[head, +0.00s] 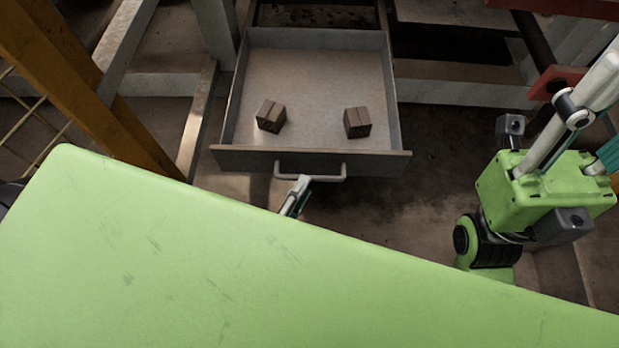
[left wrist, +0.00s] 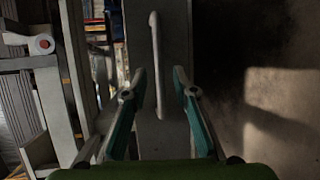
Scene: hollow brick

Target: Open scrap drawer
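The scrap drawer (head: 312,161) is pulled out in the head view, showing its pale floor. Its bar handle (head: 310,178) is on the front panel; the handle also shows in the left wrist view (left wrist: 157,60). My left gripper (head: 300,185) is at the handle, mostly hidden by the green surface. In the left wrist view my left gripper (left wrist: 160,75) is open, with its teal-padded fingers apart on either side of the handle. My right gripper (head: 560,140) is at the right; its fingertips are out of frame.
Two brown hollow bricks (head: 271,116) (head: 357,122) lie apart in the drawer. A yellow post (head: 85,90) and a grey metal frame (head: 197,120) stand left of it. Dark, stained floor (head: 440,170) lies clear to its right.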

